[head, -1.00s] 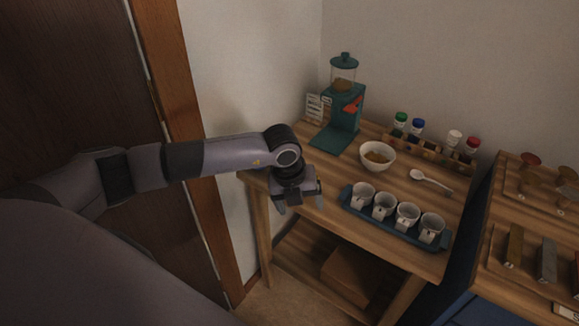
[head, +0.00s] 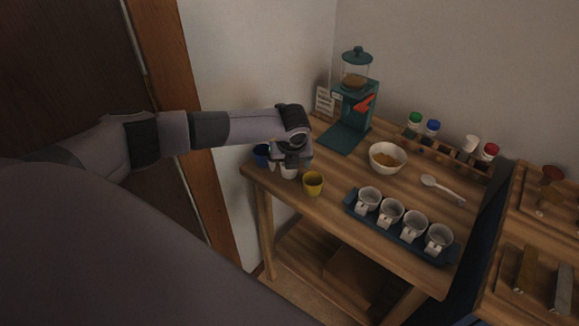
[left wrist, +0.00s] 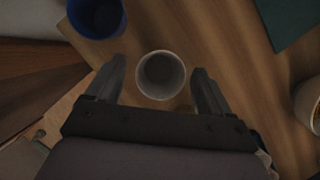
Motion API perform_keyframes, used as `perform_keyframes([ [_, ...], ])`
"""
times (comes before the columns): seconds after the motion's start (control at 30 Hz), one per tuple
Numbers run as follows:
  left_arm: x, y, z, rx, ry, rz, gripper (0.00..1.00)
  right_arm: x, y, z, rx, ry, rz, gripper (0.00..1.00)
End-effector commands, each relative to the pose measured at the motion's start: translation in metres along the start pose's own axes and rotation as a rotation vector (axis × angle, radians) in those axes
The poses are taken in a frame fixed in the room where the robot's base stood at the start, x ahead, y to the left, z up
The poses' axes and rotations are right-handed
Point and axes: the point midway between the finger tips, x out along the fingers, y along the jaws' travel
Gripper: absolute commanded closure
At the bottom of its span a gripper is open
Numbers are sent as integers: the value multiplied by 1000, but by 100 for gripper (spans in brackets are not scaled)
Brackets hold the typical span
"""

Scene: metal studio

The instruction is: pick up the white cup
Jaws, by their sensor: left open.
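A white cup (head: 289,172) stands at the left end of the wooden table, partly hidden by my left gripper in the head view. In the left wrist view the white cup (left wrist: 161,76) is seen from above, upright and empty-looking, between the two fingertips. My left gripper (left wrist: 158,80) is open, with one finger on each side of the cup and a gap on both sides. In the head view the left gripper (head: 290,163) is over the cup. I cannot tell how far the fingers reach down. My right gripper is not in view.
A blue cup (head: 262,155) stands close on the left and a yellow cup (head: 313,183) close on the right. A blue tray (head: 396,237) holds several white cups with tags. A bowl (head: 387,157), a spoon (head: 442,189) and a teal dispenser (head: 350,115) are farther back.

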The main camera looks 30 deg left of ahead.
Motion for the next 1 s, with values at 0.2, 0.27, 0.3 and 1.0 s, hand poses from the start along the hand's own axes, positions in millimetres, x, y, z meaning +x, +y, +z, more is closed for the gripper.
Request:
perform_keyframes([
  [0.2, 17, 0, -1, 1, 1, 1, 18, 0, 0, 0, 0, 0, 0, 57],
  [0.27, 18, 0, -1, 1, 1, 0, 18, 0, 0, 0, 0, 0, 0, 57],
  [0.3, 18, 0, -1, 1, 1, 0, 18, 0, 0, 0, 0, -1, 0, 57],
  [1.0, 17, 0, 0, 0, 0, 0, 72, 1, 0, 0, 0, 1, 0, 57],
])
